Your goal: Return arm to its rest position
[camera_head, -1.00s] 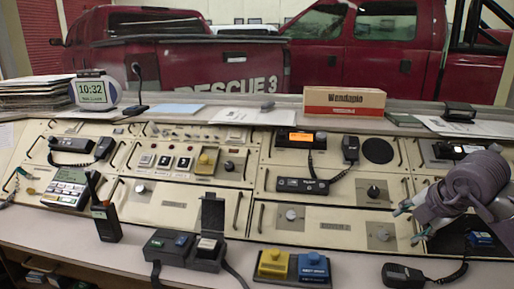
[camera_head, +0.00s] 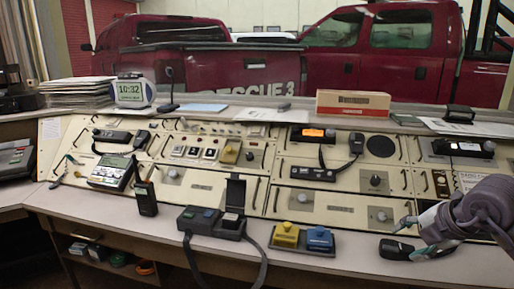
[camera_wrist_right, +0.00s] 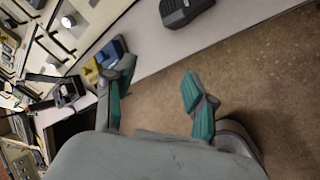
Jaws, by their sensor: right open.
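My right arm (camera_head: 480,210) comes in from the right edge in the head view. Its gripper (camera_head: 409,238) is at the right front of the console, with the fingers spread and nothing between them. In the right wrist view the open gripper (camera_wrist_right: 157,85) has teal-padded fingers wide apart, over the bare brown floor (camera_wrist_right: 240,75) in front of the counter. My left gripper is not in view.
The sloped console (camera_head: 330,209) carries several radios and knobs. On the counter's front strip are a black handset (camera_head: 396,249) close to the right gripper, a yellow button box (camera_head: 286,235), a blue button box (camera_head: 319,239) and a walkie-talkie (camera_head: 146,198).

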